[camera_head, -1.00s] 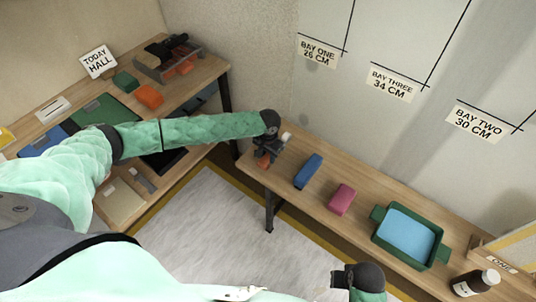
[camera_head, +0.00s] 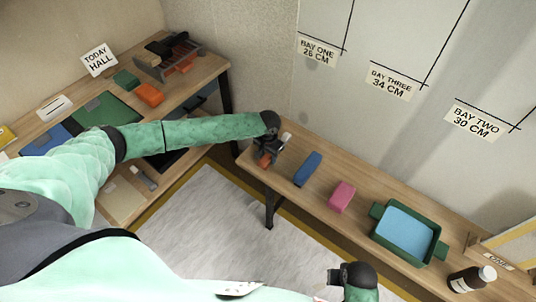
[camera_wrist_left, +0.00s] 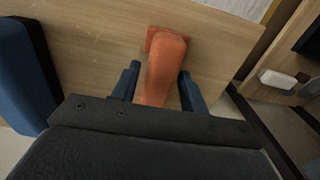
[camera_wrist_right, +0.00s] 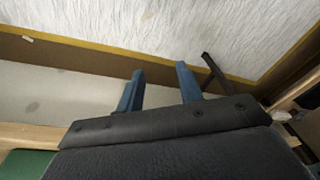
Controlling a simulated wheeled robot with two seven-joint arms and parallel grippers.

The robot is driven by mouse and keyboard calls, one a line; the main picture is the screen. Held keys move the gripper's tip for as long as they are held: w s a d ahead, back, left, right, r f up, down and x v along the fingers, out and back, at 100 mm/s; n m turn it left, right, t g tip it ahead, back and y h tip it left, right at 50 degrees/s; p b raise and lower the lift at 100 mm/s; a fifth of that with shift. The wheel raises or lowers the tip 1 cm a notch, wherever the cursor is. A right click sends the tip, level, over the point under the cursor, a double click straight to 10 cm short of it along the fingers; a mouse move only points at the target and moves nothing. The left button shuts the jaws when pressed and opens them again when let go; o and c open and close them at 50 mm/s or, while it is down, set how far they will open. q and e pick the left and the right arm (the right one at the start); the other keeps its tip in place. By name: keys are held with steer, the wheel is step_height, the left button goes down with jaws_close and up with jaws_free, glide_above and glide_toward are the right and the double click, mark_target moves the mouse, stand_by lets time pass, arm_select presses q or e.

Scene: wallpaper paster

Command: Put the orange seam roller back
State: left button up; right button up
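The orange seam roller (camera_head: 265,159) lies on the left end of the wall bench (camera_head: 330,213). In the left wrist view the orange roller (camera_wrist_left: 164,66) lies between the two blue fingers. My left gripper (camera_head: 268,150) is at the roller, with its fingers open on either side and a gap to each side of it. It also shows in the left wrist view (camera_wrist_left: 158,84). My right gripper (camera_wrist_right: 160,82) is open and empty, in front of the bench; in the head view (camera_head: 335,278) it is at the lower right.
On the bench are a blue block (camera_head: 307,169), a pink block (camera_head: 342,196), a green tray (camera_head: 377,211) with blue liquid and a dark bottle (camera_head: 472,279). A rack (camera_head: 160,68) with orange and dark items stands on the left table, near an orange block (camera_head: 150,94).

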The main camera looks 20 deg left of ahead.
mark_target(269, 155)
arm_select(q)
steer(key=shift+o, duration=0.4)
steer(key=shift+r+b, duration=0.1)
steer(key=shift+b, duration=0.75)
steer(key=r+b, duration=0.1)
steer(key=r, duration=0.6)
steer(key=shift+w+d+b, duration=0.1)
steer(key=shift+d+b, duration=0.1)
steer(key=shift+b, duration=0.15)
steer(key=shift+r, duration=0.5)
arm_select(e)
step_height(269, 155, up, 14)
steer(key=s, duration=0.2)
steer(key=shift+s+f, duration=0.2)
steer(key=shift+f, duration=0.05)
